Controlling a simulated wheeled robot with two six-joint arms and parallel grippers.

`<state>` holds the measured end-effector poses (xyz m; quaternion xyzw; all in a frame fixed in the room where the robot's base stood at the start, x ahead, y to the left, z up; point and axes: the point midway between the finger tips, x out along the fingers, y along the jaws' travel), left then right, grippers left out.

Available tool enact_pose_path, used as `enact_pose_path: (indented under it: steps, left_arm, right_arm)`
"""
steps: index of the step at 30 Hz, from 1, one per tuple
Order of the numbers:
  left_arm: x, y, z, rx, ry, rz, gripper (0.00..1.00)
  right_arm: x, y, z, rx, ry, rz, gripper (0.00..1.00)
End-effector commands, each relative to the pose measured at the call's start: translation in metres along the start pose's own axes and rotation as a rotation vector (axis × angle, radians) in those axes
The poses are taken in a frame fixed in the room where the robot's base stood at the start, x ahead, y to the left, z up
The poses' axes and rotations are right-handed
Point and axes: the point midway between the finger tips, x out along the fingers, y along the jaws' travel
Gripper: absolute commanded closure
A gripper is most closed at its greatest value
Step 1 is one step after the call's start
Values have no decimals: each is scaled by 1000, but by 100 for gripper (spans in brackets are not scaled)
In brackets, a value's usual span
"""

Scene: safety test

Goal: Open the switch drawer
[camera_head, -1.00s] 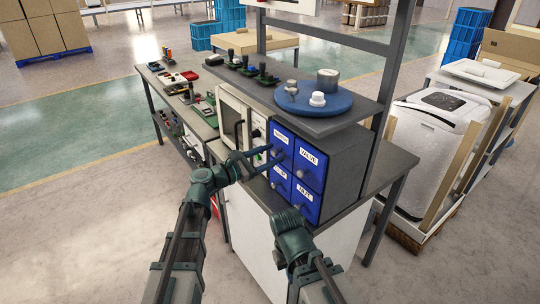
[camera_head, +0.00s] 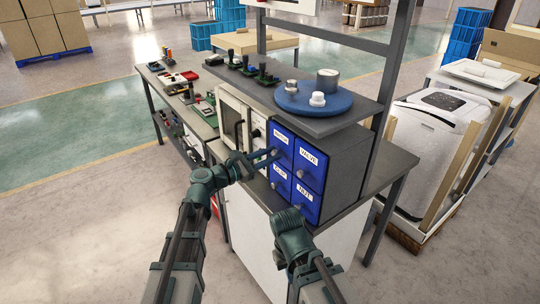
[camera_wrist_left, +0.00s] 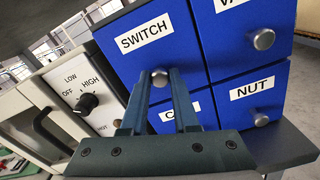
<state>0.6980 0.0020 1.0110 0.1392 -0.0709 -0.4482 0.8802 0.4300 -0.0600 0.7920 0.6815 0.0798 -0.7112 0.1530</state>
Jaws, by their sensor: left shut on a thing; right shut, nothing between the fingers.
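The blue switch drawer (camera_head: 284,139), labelled SWITCH, is the upper left of a block of blue drawers. Its front looks flush with the others. In the left wrist view the switch drawer (camera_wrist_left: 150,45) fills the upper middle, with its round metal knob (camera_wrist_left: 159,77) between my fingertips. My left gripper (camera_head: 271,156) is shut on that knob, and its fingers (camera_wrist_left: 160,84) partly cover the drawer labelled C… below. My right gripper (camera_head: 286,215) is shut and empty, lower down in front of the cabinet; its fingertips are hard to make out.
The valve drawer (camera_head: 312,164) and nut drawer (camera_head: 306,200) are beside and below. A white panel with a black dial (camera_wrist_left: 87,102) stands left of the drawers. A shelf above holds a blue round plate (camera_head: 313,101). Open floor lies to the left.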

Motion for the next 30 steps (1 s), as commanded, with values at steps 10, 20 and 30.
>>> enact_pose_path:
  steps: [10,20,30]
  left_arm:
    - [0,0,0,0,0,-1,100]
    - [0,0,0,0,0,-1,100]
    - [-65,-1,0,1,3,6,100]
  right_arm:
    - [0,0,0,0,0,0,100]
    - [0,0,0,0,0,0,100]
    - [0,0,0,0,0,0,100]
